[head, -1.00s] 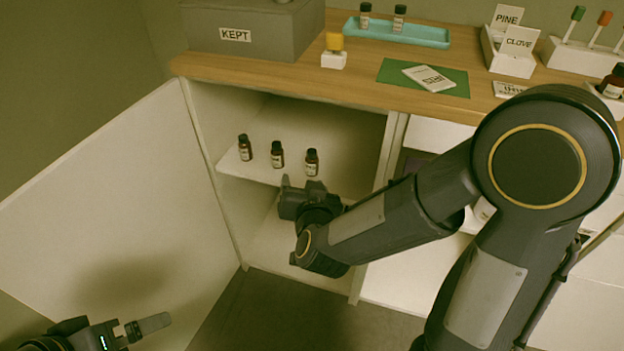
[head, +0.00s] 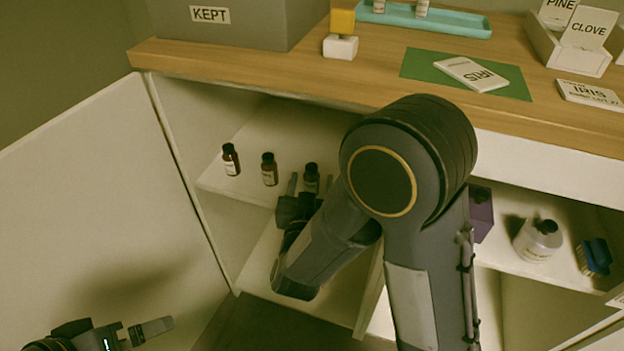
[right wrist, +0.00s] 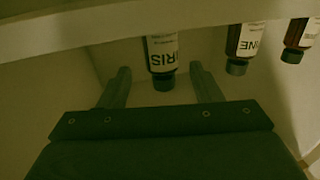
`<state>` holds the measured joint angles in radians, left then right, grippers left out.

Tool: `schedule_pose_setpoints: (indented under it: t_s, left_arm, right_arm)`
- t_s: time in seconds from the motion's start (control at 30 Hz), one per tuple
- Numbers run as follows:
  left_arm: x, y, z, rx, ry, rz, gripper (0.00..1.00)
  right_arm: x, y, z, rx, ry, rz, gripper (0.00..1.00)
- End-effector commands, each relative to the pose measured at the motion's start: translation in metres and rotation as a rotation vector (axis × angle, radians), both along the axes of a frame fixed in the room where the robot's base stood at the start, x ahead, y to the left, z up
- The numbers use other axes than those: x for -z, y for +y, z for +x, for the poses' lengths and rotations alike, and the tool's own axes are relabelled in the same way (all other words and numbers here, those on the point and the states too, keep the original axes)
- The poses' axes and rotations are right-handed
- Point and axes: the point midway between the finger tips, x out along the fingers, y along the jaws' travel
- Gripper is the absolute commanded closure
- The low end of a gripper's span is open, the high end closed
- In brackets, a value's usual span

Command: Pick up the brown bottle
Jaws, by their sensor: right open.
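Three brown bottles with black caps and pale labels stand upright in a row on the upper shelf of the open cabinet: left (head: 230,159), middle (head: 269,169) and right (head: 311,178). My right gripper (head: 309,188) is open at the right bottle, one finger on each side of it in the head view. In the right wrist view, which is upside down, this bottle's label reads IRIS (right wrist: 162,50), and it lines up with the gap between the fingers (right wrist: 160,72). Contact cannot be told. My left gripper (head: 125,331) is at the lower left, away from the bottles.
The cabinet shelf (head: 215,183) has a counter (head: 345,80) above it and an open door (head: 90,200) at left. A KEPT box (head: 230,28), yellow-topped block (head: 341,35) and green mat (head: 420,66) are on the counter. A white bottle (head: 538,240) stands right.

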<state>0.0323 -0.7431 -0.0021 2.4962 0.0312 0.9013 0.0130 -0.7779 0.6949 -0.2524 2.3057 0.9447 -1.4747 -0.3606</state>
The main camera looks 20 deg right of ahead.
Motion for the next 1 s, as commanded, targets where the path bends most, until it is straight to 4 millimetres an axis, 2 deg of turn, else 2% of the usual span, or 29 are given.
schedule_pose_setpoints:
  t_s: [0.17, 0.3, 0.6, 1.0]
  left_arm:
    - [0.013, 0.0, 0.0, 0.0, 0.0, 0.0, 0.0]
    - [0.015, 0.0, 0.0, 0.0, 0.0, 0.0, 0.0]
    - [0.015, 0.0, 0.0, 0.0, 0.0, 0.0, 0.0]
    - [0.015, 0.0, 0.0, 0.0, 0.0, 0.0, 0.0]
  right_arm:
    - [0.007, -0.008, 0.025, 0.004, -0.002, 0.002, 0.42]
    - [0.006, -0.014, 0.042, 0.002, -0.001, 0.003, 0.42]
    - [0.004, -0.015, 0.047, -0.001, 0.001, 0.001, 0.42]
    - [0.004, -0.015, 0.047, -0.001, 0.001, 0.001, 0.91]
